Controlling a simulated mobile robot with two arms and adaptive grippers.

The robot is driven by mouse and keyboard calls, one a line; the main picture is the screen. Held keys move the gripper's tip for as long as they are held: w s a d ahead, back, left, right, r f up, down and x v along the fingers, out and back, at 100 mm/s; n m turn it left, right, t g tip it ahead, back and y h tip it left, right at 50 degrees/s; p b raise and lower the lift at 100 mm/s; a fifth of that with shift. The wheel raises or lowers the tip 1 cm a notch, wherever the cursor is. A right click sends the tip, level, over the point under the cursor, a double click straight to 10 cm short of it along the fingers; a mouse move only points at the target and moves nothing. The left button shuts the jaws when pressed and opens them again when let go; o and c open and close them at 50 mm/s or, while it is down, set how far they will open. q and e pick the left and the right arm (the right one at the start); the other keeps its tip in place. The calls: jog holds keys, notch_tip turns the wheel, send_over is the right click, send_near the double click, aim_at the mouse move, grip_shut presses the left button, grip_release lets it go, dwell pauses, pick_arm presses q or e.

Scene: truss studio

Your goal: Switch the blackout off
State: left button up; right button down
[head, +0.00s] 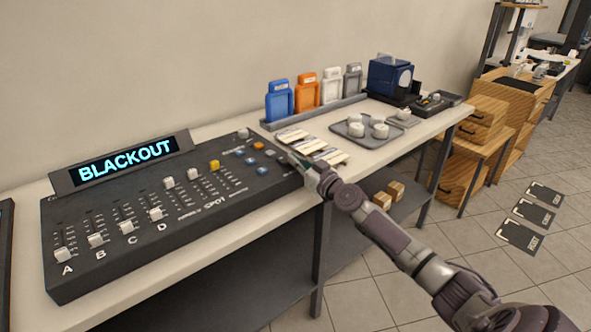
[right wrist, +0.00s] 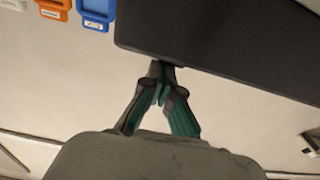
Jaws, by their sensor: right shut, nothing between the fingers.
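The black lighting console (head: 130,235) lies on the long table. Its raised display (head: 125,160) is lit and reads BLACKOUT in cyan letters. White sliders stand over the letters A to D, with more white sliders and a yellow one (head: 214,164) to their right. Small blue, orange and white buttons (head: 257,147) sit near the console's right end; I cannot read which is the blackout one. My right gripper (head: 297,160) is at the console's right end. In the right wrist view its fingers (right wrist: 161,68) are shut and empty, with the tips close to a dark slab. My left gripper is out of view.
Sample cards (head: 312,146) lie just beyond my right gripper. Behind them, blue, orange, white and grey cases (head: 305,94) stand in a rack. A tray (head: 356,130) with white round pieces and a blue device (head: 388,78) are farther right. Labelled dark mats (head: 522,238) lie on the floor.

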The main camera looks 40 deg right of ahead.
jog(key=shift+f+b, duration=0.7)
jog(key=shift+f, duration=0.05)
jog(key=shift+r, duration=0.5)
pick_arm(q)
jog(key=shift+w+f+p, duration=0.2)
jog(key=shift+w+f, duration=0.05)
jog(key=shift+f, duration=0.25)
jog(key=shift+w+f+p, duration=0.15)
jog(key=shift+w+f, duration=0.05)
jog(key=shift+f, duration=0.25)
pick_arm(e)
notch_tip(320, 180, up, 5)
jog(key=p, duration=0.4)
jog(key=shift+w, duration=0.1)
jog(key=shift+s+d+f+b, duration=0.1)
jog(key=shift+s+f+b, duration=0.3)
jog(key=shift+s+f, duration=0.55)
pick_arm(q)
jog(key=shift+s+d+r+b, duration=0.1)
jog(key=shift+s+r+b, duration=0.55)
jog(key=shift+b, duration=0.2)
pick_arm(e)
jog(key=s+f, duration=0.2)
jog(key=s, duration=0.5)
jog(key=shift+s+d+f, duration=0.3)
jog(key=shift+s, duration=0.05)
